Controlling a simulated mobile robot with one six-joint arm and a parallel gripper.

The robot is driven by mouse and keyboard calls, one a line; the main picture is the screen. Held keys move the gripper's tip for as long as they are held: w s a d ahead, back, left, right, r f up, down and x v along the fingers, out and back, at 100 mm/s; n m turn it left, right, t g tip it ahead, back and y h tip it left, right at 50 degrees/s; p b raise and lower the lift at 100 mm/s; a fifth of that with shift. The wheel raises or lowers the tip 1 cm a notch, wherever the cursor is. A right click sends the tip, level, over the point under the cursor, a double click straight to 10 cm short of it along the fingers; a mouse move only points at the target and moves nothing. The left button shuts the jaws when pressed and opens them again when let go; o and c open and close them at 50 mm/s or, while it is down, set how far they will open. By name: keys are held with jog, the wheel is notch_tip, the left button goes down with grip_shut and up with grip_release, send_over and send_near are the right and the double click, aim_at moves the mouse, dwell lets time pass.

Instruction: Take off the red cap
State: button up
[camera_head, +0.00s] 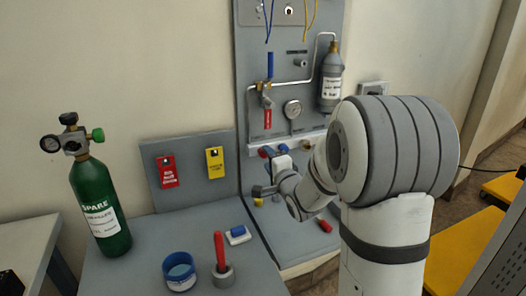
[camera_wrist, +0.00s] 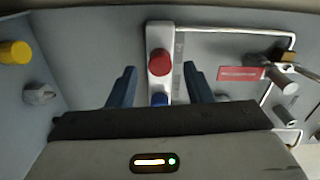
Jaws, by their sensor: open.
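The red cap (camera_wrist: 160,62) is round and sits near the upper end of a pale rail (camera_wrist: 158,35) in the wrist view. In the head view, the red cap (camera_head: 263,153) shows small at the left part of the rail, just left of my gripper. My gripper (camera_wrist: 160,68) is open and empty. Its two blue fingers stand apart, one on each side of the cap in the picture, with visible gaps. I cannot tell whether the fingertips reach the cap's depth. A blue cap (camera_wrist: 159,99) is below the red one, partly hidden by my gripper body.
A yellow knob (camera_wrist: 15,52) and grey knob (camera_wrist: 40,95) are left in the wrist view. A green spare cylinder (camera_head: 101,205) and blue cup (camera_head: 179,272) stand on the bench.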

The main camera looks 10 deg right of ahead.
jog(key=shift+m, duration=0.6)
jog(key=shift+m+p, duration=0.65)
jog(key=shift+m, duration=1.05)
jog(key=shift+m+p, duration=0.6)
jog(key=shift+m, duration=1.1)
